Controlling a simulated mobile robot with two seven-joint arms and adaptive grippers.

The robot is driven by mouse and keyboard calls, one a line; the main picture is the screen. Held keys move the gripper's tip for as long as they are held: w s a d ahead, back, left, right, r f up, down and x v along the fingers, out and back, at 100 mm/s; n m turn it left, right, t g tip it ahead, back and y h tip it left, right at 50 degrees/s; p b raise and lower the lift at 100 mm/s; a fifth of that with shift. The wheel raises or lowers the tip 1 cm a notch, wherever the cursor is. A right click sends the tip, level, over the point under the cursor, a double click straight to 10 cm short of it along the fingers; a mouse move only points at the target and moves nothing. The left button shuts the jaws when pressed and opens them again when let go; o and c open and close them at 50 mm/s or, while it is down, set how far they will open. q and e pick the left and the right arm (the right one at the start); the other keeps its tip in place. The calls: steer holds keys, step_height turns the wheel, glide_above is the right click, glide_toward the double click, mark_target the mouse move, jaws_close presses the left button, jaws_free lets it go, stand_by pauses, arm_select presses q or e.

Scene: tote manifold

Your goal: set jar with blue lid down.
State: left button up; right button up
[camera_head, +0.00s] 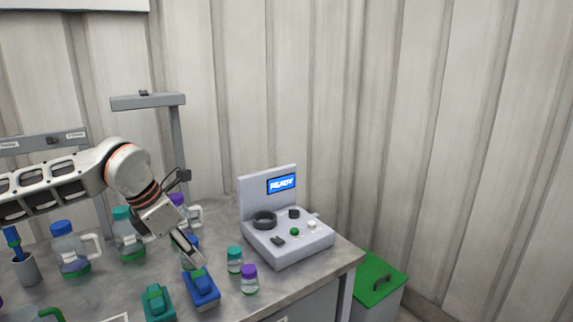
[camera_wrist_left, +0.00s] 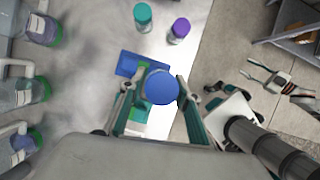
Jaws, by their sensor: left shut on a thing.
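The jar with blue lid (camera_wrist_left: 161,87) is between the two fingers of my left gripper (camera_wrist_left: 155,96) in the left wrist view, seen from above its round lid. My left gripper is shut on it. In the head view my left gripper (camera_head: 197,257) points down over the bench, and its fingers and arm hide much of the jar. I cannot tell whether the jar's base touches anything. A blue block-like holder (camera_head: 201,287) lies just in front of the gripper. My right gripper (camera_wrist_left: 259,76) shows at the right of the left wrist view, fingers apart and empty, away from the bench.
A teal-lidded jar (camera_head: 235,260) and a purple-lidded jar (camera_head: 249,279) stand right of the gripper. A teal holder (camera_head: 157,302) lies left of the blue one. Several handled jugs (camera_head: 70,250) stand at left. A grey console (camera_head: 288,242) reading READY stands behind right.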

arm_select(q)
steer(key=s+a+f+m+g+y, duration=0.1)
steer(key=s+f+m+g, duration=0.2)
steer(key=s+m, duration=0.4)
steer(key=s+a+f+m+g+y, duration=0.2)
steer(key=s+f+m+g, duration=0.2)
steer(key=m, duration=1.5)
steer(key=shift+s+f, duration=1.1)
steer(key=shift+s, duration=0.95)
arm_select(e)
steer(key=shift+s+f, duration=0.15)
steer(key=shift+f, duration=0.1)
